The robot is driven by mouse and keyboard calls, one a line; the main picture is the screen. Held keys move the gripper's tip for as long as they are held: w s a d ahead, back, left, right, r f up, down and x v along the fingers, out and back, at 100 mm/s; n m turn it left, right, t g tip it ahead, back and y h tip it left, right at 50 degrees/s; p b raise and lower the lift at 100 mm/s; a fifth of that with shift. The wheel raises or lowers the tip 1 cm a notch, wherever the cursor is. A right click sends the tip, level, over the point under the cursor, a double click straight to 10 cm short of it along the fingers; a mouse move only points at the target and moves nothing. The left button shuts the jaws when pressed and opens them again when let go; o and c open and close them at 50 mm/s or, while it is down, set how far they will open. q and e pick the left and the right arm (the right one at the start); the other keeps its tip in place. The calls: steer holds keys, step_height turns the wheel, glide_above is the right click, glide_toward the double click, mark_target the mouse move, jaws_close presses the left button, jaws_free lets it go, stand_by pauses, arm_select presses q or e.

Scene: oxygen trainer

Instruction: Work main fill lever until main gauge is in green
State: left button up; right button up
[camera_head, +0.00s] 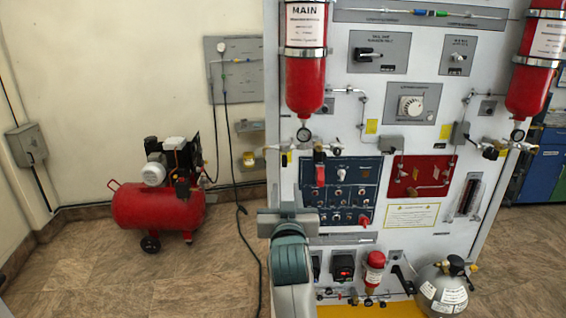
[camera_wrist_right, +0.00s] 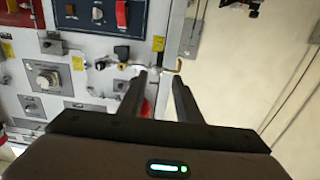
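The red MAIN cylinder (camera_head: 306,85) is strapped upright to the panel's left side. The small round main gauge (camera_head: 304,134) hangs under it, too small to read or to tell any green zone. Below it are valve fittings (camera_head: 319,152) and a brass-coloured hooked end (camera_head: 272,148) at the panel's left edge, also in the right wrist view (camera_wrist_right: 178,65). I cannot tell which part is the main fill lever. My right gripper (camera_wrist_right: 162,80) is open and empty, its fingers pointing at this area. In the head view its body (camera_head: 288,222) is below the fittings. My left gripper is not in view.
A blue switch panel (camera_head: 340,188) and a red panel (camera_head: 420,176) face me. A grey bottle (camera_head: 442,287) stands at the lower right.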

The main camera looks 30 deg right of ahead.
mark_target(285, 163)
steer(key=p+x, duration=0.5)
steer(key=x, duration=1)
steer(key=shift+w+d+r+p, duration=0.1)
steer(key=shift+w+d+p, duration=0.1)
steer(key=shift+w+p, duration=0.15)
steer(key=shift+w+d, duration=0.35)
steer(key=shift+w, duration=0.25)
steer(key=shift+c, duration=0.7)
jaws_close()
